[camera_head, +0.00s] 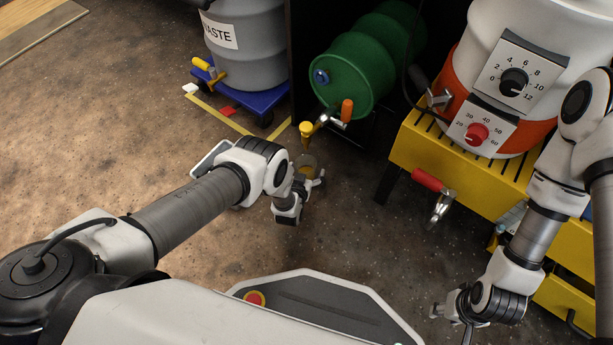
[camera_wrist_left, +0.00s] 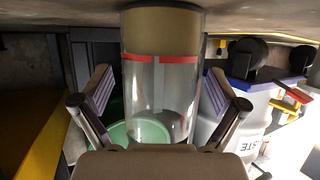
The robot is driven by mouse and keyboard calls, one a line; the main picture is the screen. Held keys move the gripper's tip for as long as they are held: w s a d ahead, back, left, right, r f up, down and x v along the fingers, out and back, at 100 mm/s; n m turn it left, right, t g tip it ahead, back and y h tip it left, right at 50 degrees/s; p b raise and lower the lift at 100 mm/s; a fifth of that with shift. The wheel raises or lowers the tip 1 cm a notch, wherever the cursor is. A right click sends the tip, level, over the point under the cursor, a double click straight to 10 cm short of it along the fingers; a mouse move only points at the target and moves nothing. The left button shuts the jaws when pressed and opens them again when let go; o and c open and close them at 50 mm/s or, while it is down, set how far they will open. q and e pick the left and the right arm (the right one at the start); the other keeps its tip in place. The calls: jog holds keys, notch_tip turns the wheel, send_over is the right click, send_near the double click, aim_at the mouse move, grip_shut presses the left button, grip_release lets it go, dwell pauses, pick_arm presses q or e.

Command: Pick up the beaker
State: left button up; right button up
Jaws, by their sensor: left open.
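The beaker (camera_wrist_left: 162,85) is a clear cylinder with red marks and a brown part at the picture's upper end. It shows between the two fingers of my left gripper (camera_wrist_left: 160,100) in the wrist view, with a small gap on each side. In the head view the beaker (camera_head: 307,162) is a small brownish shape on the floor side, partly hidden by my left gripper (camera_head: 301,190). That gripper is open. My right gripper (camera_head: 455,312) is at the lower right, far from the beaker, and its fingers are too unclear to judge.
A grey waste drum (camera_head: 250,45) stands on a blue dolly (camera_head: 262,100). A yellow stand (camera_head: 450,165) bears a white and orange drum (camera_head: 520,60) at the right. The floor at left is clear.

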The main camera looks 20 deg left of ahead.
pick_arm(q)
jog(key=shift+r, duration=0.1)
jog(key=c, duration=1.2)
jog(key=shift+r, duration=0.15)
